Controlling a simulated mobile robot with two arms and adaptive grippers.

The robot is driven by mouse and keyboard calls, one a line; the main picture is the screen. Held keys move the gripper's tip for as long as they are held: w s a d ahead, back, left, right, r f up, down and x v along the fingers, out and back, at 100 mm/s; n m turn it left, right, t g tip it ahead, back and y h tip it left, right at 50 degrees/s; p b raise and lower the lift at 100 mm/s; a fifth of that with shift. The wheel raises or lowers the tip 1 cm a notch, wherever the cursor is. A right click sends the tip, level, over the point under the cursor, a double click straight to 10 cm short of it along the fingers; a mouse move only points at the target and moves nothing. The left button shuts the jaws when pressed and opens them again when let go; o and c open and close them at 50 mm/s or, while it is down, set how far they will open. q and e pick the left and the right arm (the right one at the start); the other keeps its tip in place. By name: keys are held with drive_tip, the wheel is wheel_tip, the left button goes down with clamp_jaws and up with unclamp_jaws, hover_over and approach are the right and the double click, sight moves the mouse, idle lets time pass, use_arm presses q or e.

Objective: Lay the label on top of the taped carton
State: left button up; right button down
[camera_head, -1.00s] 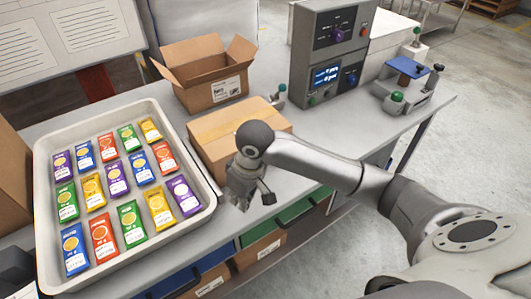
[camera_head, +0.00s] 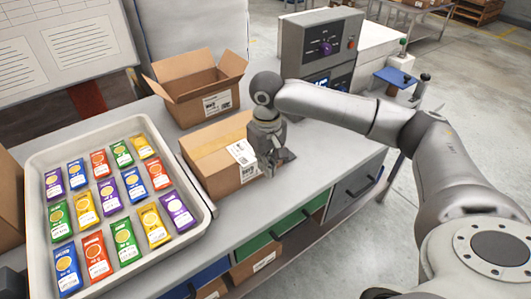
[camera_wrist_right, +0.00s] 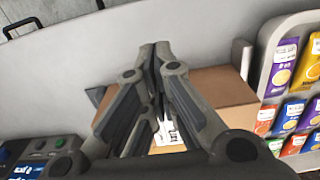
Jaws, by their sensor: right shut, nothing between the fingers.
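The taped carton (camera_head: 208,150) is a closed brown box with tape along its top, on the grey bench. The white label (camera_head: 242,152) with dark print lies on its top near the right end. More white print (camera_head: 249,173) shows on the side below it. My right gripper (camera_head: 281,160) is shut and empty, just right of the label and partly in front of the carton's end. In the right wrist view the shut fingers (camera_wrist_right: 158,50) cross in front of the carton (camera_wrist_right: 215,88), and part of the label (camera_wrist_right: 168,131) shows between them.
A grey tray (camera_head: 45,275) of colourful packets fills the bench at left. An open carton (camera_head: 197,90) stands behind the taped one. A grey control unit (camera_head: 318,45) stands at back right, behind my arm. Bare bench lies right of the carton.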

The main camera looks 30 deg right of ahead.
sight(251, 162)
drive_tip(key=w+f+p, duration=0.2)
drive_tip(key=w+f, duration=0.2)
drive_tip(key=shift+a+f, duration=0.15)
drive_tip(key=shift+f, duration=0.1)
idle(0.3)
drive_tip(key=shift+w+a, duration=0.15)
drive_tip(key=shift+w, duration=1.55)
